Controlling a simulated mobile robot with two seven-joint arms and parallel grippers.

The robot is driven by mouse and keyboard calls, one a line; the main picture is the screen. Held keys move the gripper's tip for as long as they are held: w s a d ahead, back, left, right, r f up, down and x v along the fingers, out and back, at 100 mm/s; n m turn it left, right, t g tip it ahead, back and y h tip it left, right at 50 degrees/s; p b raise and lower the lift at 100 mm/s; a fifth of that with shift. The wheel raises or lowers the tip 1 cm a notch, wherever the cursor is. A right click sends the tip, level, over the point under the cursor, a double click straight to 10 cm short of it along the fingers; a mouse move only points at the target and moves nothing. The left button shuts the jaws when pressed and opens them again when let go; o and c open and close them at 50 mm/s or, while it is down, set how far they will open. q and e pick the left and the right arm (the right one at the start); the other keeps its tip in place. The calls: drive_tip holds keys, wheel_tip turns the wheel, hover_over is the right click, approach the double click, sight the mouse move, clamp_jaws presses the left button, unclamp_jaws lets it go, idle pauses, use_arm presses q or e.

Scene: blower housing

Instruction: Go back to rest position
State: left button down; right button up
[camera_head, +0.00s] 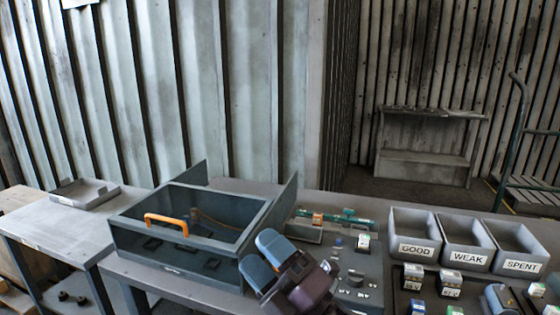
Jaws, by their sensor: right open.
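My right gripper (264,260) is open at the bottom centre. Its two blue-grey fingers are spread apart and nothing shows between them. It appears in front of the right front corner of a grey housing box (165,262) with an orange handle (167,222), and hides part of that corner. I cannot tell whether it touches the box. My left gripper is not in view.
Three grey bins labelled GOOD (416,250), WEAK (467,256) and SPENT (523,266) stand on the right. Several small labelled blocks sit before them. A grey panel with small parts (348,270) lies beside my gripper. A shallow tray (84,193) is at far left.

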drive_tip(key=d+f+m+h, duration=1.7)
drive_tip(key=d+m, duration=0.2)
drive_tip(key=m, duration=0.1)
drive_tip(key=s+d+f+m+g+h, duration=0.1)
drive_tip(key=s+d+f+m+g, duration=0.3)
drive_tip(key=s, duration=0.4)
drive_tip(key=s+d+f+m+g+h, duration=0.1)
drive_tip(key=s+d+f+g, duration=0.25)
drive_tip(key=s+f, duration=0.35)
drive_tip(key=s+d+f+m+g, duration=0.3)
drive_tip(key=s+d+f+g, duration=0.15)
drive_tip(key=s, duration=0.55)
drive_tip(key=w+a+f+n+t, duration=0.1)
drive_tip(key=w+f+t, duration=0.7)
drive_tip(key=shift+w+f+t, duration=0.25)
drive_tip(key=shift+f+t, duration=0.05)
